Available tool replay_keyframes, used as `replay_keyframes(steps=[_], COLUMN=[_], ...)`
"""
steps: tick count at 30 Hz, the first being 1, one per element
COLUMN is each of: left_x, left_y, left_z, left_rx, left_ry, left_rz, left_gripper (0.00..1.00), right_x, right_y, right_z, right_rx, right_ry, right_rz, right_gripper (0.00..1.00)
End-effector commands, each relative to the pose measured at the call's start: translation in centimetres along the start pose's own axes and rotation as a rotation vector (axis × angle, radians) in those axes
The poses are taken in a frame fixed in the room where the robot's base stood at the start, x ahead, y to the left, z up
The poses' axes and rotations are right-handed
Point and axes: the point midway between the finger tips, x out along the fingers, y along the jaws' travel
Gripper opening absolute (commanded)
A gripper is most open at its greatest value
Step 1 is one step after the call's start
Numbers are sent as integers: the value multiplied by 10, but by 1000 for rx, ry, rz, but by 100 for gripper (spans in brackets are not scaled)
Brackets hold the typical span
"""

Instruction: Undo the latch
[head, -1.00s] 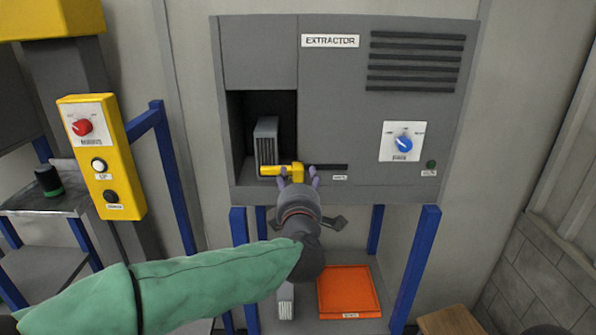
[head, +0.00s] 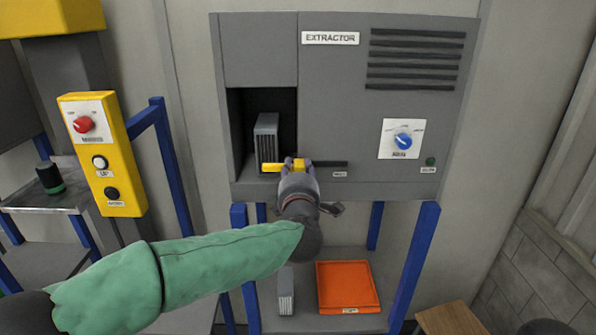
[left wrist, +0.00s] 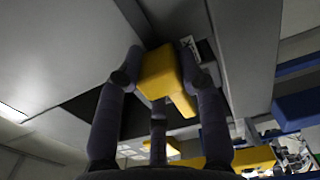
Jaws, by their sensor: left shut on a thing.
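The yellow latch (head: 272,167) sits at the lower edge of the open bay on the grey extractor panel (head: 340,110). Its bar reaches left across the bay mouth, and a dark slot runs to the right of its knob. My left gripper (head: 298,163) is shut on the latch knob. The left wrist view shows the yellow knob (left wrist: 160,75) between my fingers. A grey finned block (head: 266,140) stands inside the bay behind the bar. My right gripper is not in view.
A blue dial (head: 403,141) and a green button (head: 431,162) are on the panel's right. An orange tray (head: 347,287) and a grey finned block (head: 286,290) lie on the shelf below. A yellow control box (head: 103,155) stands at left.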

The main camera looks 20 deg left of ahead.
Motion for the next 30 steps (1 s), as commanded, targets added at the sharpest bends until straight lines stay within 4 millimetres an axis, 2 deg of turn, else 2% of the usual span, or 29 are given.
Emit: replay_keyframes(steps=[4,9,13,18,26,27,28,30], left_x=[0,0,0,-1,-1,-1,-1,-1], left_y=[-5,-5,-6,-6,-8,-8,-8,-8], left_z=[25,71,94,106,107,108,108,107], left_rx=[1,1,1,2,2,2,2,3], left_ry=[-7,-7,-5,-5,-8,-9,-9,-8], left_rz=[-8,-9,-11,-11,-13,-13,-13,-13], left_gripper=[0,0,0,0,0,49,58,59], right_x=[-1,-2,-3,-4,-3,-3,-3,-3], right_y=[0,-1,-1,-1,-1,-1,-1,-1], right_z=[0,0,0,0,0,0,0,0], right_rx=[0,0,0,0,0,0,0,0], right_ry=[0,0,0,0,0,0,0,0], right_rz=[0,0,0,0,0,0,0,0], right_gripper=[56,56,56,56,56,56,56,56])
